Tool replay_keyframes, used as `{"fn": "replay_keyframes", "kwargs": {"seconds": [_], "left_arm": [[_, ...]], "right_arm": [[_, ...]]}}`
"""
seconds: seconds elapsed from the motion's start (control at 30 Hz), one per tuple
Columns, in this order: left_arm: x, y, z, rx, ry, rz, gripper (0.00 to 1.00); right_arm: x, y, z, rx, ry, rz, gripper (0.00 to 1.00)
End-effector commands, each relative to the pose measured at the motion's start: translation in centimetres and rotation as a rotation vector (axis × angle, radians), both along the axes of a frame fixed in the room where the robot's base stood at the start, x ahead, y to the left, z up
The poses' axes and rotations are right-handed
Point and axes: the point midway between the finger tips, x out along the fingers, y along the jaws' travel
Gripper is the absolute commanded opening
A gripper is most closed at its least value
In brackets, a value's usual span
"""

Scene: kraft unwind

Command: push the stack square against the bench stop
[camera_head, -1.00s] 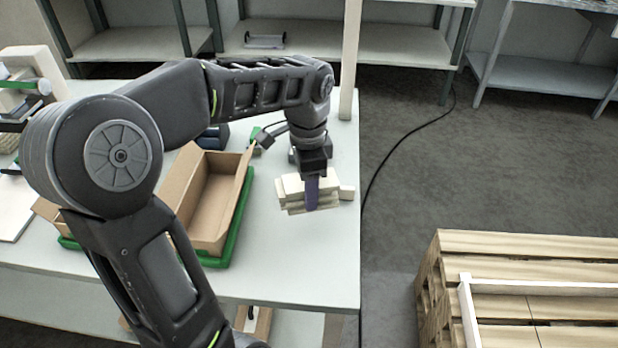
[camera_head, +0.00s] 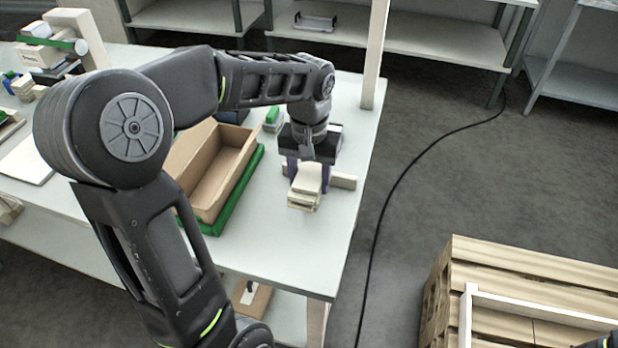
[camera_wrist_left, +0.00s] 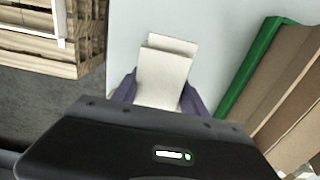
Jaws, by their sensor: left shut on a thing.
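The stack (camera_head: 305,188) is several pale, flat blocks or pads near the right end of the bench, its layers slightly out of line. My left gripper (camera_head: 308,178) comes down from above with a purple finger on each side and is shut on the stack. In the left wrist view the stack (camera_wrist_left: 164,75) sits between the two fingers, its top piece offset from the one below. A pale bar (camera_head: 343,181), seemingly the bench stop, lies just behind and right of the stack. Whether they touch is hidden by the gripper.
An open cardboard box (camera_head: 213,180) in a green tray (camera_head: 238,200) stands left of the stack. A green-topped item (camera_head: 273,117) is behind, and a pale post (camera_head: 375,55) rises at the bench's back right. A pallet (camera_head: 530,265) is on the floor at right.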

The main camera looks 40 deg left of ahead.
Motion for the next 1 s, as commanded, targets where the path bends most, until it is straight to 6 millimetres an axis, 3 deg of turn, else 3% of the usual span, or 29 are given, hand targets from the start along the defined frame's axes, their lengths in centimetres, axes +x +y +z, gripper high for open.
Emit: {"fn": "replay_keyframes", "kwargs": {"seconds": [0.27, 0.7, 1.0], "left_arm": [[0.0, 0.0, -0.9, 0.0, 0.0, -0.001, 0.04], [0.0, 0.0, -3.9, 0.0, 0.0, -0.002, 0.04], [0.0, 0.0, -4.7, 0.0, 0.0, -0.002, 0.04]], "right_arm": [[0.0, 0.0, -0.7, 0.0, -0.001, 0.0, 0.36], [0.1, 0.0, -3.1, 0.0, -0.002, -0.001, 0.36], [0.1, 0.0, -3.6, 0.0, -0.003, -0.001, 0.36]]}}
